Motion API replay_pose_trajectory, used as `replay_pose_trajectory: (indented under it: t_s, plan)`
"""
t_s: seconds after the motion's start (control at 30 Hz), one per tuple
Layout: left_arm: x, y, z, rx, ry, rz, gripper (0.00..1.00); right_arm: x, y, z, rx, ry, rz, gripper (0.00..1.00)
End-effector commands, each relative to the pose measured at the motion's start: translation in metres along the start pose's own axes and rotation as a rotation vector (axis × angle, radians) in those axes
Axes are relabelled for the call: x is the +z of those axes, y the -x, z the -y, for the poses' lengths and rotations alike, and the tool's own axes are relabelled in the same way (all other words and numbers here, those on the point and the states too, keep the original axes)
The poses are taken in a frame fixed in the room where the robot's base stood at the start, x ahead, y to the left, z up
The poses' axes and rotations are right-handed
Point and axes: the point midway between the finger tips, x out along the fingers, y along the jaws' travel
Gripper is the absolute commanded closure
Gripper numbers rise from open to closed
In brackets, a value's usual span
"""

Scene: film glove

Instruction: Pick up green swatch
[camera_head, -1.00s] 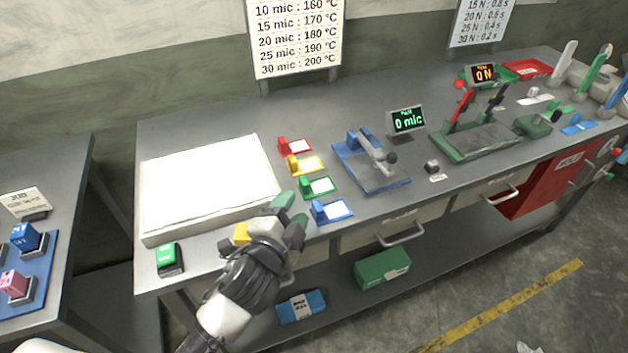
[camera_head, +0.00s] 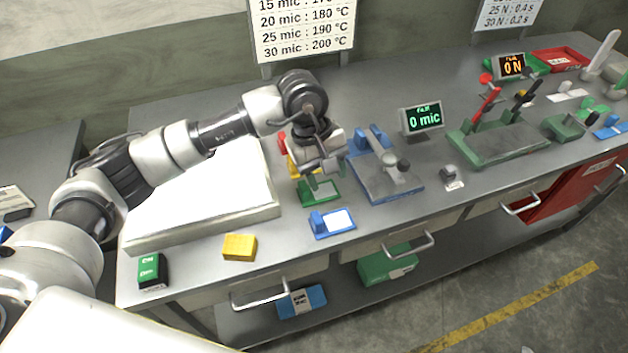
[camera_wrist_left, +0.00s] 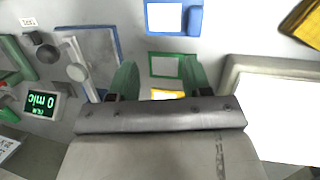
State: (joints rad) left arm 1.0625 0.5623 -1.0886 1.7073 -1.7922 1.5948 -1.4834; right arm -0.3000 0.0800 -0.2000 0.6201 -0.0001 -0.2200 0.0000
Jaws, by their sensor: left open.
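The green swatch (camera_head: 324,194), a green-edged piece with a white panel, lies flat on the bench between the yellow and blue swatches. My left gripper (camera_head: 320,177) is low over it, pointing down, and partly covers it. In the left wrist view the green swatch (camera_wrist_left: 165,66) shows between the tips of my two green fingers (camera_wrist_left: 160,76). The fingers are apart with nothing gripped; I cannot tell whether they touch the swatch. My right gripper is not in view.
The blue swatch (camera_head: 333,223) lies just in front, and the yellow swatch (camera_wrist_left: 167,94) is just behind. A blue-based device (camera_head: 388,180) stands close on the right. A white slab (camera_head: 200,225) is on the left, with a yellow block (camera_head: 239,247) near the bench's front edge.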

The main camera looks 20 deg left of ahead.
Motion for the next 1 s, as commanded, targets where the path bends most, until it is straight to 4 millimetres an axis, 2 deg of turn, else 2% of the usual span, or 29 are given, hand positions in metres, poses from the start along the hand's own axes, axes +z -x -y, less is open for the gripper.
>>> replay_pose_trajectory:
  t_s: [0.03,0.1,0.23,0.5,0.67,0.77,0.9,1.0]
  plan:
    - [-0.016,0.01,0.008,-0.06,-0.017,-0.072,0.51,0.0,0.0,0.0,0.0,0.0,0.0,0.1]
    - [-0.031,0.019,0.018,-0.132,-0.036,-0.139,0.51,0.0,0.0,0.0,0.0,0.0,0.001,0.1]
    - [-0.044,0.025,0.028,-0.198,-0.047,-0.192,0.51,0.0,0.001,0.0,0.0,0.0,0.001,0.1]
    - [-0.052,-0.013,0.036,-0.202,-0.047,-0.193,0.51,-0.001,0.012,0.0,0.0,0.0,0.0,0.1]
    - [-0.054,-0.025,0.038,-0.2,-0.047,-0.194,0.51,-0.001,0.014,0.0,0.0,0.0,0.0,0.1]
    - [-0.054,-0.033,0.04,-0.202,-0.046,-0.191,0.51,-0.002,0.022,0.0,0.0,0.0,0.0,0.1]
    - [-0.057,-0.054,0.043,-0.201,-0.046,-0.189,0.51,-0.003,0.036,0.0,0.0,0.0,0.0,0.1]
    - [-0.06,-0.068,0.046,-0.199,-0.046,-0.191,0.51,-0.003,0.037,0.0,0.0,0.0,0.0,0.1]
